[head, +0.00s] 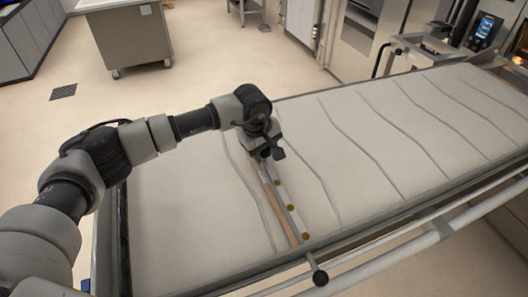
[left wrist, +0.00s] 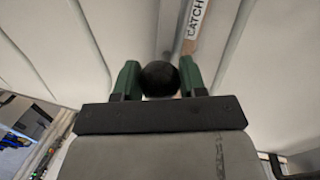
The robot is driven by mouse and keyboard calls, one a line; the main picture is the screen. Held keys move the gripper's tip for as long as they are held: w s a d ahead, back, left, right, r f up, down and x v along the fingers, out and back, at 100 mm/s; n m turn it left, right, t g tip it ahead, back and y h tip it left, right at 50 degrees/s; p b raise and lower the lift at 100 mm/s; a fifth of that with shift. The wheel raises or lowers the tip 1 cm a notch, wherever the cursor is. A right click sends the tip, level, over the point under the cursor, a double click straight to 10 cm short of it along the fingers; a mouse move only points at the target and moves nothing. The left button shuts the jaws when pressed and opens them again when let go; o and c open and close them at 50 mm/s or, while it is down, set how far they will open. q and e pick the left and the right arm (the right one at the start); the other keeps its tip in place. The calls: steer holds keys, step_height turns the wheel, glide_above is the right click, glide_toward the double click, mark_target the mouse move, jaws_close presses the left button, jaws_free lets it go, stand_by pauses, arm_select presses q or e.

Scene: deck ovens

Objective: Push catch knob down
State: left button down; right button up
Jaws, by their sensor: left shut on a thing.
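The catch knob (left wrist: 159,79) is a black ball between the two green fingers of my left gripper in the left wrist view. The fingers are shut on it, one at each side. A white label reading CATCH (left wrist: 195,18) lies just beyond the knob on a narrow strip. In the head view my left gripper (head: 267,152) points down at the far end of a metal strip (head: 283,198) with brass-coloured studs, which runs across the pale cloth. The knob is hidden there by the gripper. My right gripper is not in view.
A long pale, ridged cloth loader bed (head: 365,130) fills the middle. Metal rails (head: 400,252) run along its front edge, with another black ball (head: 320,277) on a short lever there. Ovens stand at the back right. A grey cabinet (head: 128,38) stands behind; the floor between is clear.

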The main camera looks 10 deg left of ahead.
arm_select(q)
steer(key=shift+s+f, duration=0.1)
steer(key=shift+f, duration=0.15)
steer(key=c, duration=0.6)
jaws_free()
steer(key=shift+r, duration=0.1)
steer(key=shift+a+r, duration=0.1)
steer(key=shift+r, duration=0.4)
steer(key=r+b, duration=0.1)
steer(key=r, duration=0.1)
steer(key=r+b, duration=0.1)
steer(key=r, duration=0.2)
steer(key=s+a+r+b, duration=0.1)
steer(key=r, duration=0.2)
steer(key=shift+a+r, duration=0.1)
steer(key=shift+r, duration=0.15)
steer(key=shift+s+a+r+b, duration=0.1)
steer(key=shift+r+b, duration=0.2)
steer(key=shift+r, duration=0.2)
steer(key=shift+r, duration=0.1)
